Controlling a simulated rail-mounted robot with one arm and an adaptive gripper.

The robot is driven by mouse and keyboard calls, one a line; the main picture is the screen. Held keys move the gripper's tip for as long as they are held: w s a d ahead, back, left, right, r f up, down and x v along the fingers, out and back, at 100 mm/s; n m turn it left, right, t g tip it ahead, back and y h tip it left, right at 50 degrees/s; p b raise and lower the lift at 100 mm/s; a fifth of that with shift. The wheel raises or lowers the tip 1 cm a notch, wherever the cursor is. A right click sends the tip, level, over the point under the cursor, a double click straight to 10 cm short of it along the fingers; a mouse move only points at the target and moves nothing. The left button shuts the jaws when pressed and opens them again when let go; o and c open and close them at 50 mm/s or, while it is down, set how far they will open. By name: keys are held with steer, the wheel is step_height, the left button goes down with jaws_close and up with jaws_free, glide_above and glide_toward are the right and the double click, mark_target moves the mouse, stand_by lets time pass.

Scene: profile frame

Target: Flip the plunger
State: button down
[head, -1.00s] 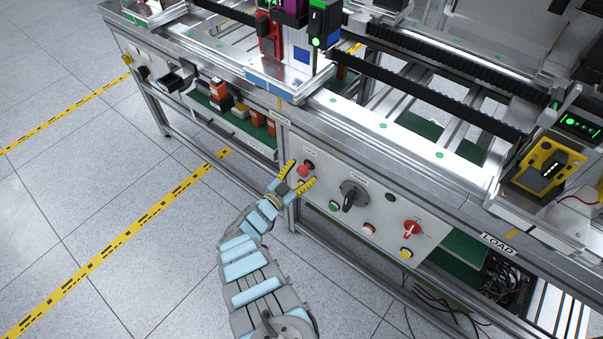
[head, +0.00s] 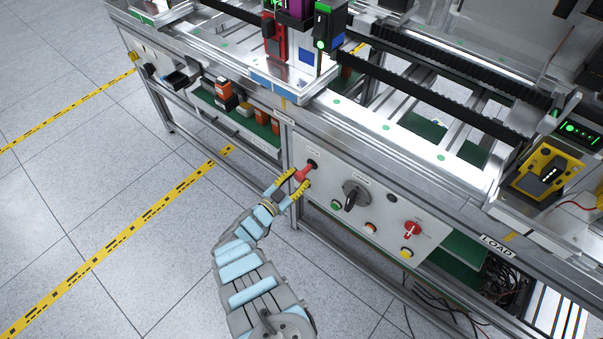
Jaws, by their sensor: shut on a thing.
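The red plunger (head: 306,171) is at the left end of the grey control panel (head: 328,191), standing out from a dark round mount. My gripper (head: 299,177) has yellow fingers, one on each side of the plunger's outer end. It is shut on the plunger. The fingers partly hide the plunger's outer end.
To the right on the panel are a black rotary switch (head: 354,195), a green button (head: 336,204), a red rotary switch (head: 412,228) and a yellow button (head: 407,253). A shelf with orange boxes (head: 224,88) is at the left. The tiled floor (head: 130,240) in front is clear.

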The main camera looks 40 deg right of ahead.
steer(key=c, duration=0.6)
jaws_free()
steer(key=shift+a, duration=0.1)
steer(key=shift+o, duration=0.2)
steer(key=shift+a, duration=0.1)
steer(key=shift+s+a, duration=0.1)
steer(key=shift+a, duration=0.75)
steer(key=s+a, duration=0.2)
steer(key=a, duration=0.8)
steer(key=shift+w, duration=0.1)
